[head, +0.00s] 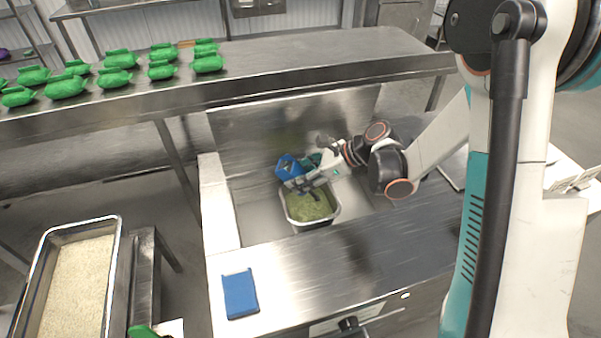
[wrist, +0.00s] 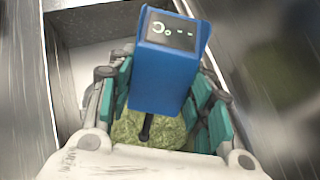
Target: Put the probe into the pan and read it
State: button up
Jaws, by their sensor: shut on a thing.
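The probe is a blue box (head: 287,167) with a dark display and a short black stem (wrist: 147,127). My gripper (head: 302,178) is shut on the probe, and its teal finger pads flank the blue body (wrist: 165,85) in the wrist view. The pan (head: 337,216) is a metal container holding a greenish grainy mass (head: 308,206). The probe is above the pan's back left part, stem pointing down at the mass. I cannot tell whether the tip touches or enters it. The display shows pale marks like a round sign and dashes, too blurred to read surely.
The pan stands in a steel recess beside a counter (head: 340,265). A blue flat object (head: 240,295) lies on the counter. A tray of pale grains (head: 118,232) stands at lower left. Several green bags (head: 117,60) lie on the long steel table (head: 330,60) behind.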

notch_tip(320, 180, down, 6)
jog(key=b, duration=0.3)
dwell(0.3)
dwell(4.8)
jog(key=shift+r+p, duration=3.45)
jog(key=shift+r, duration=2.55)
jog(key=shift+s, duration=0.1)
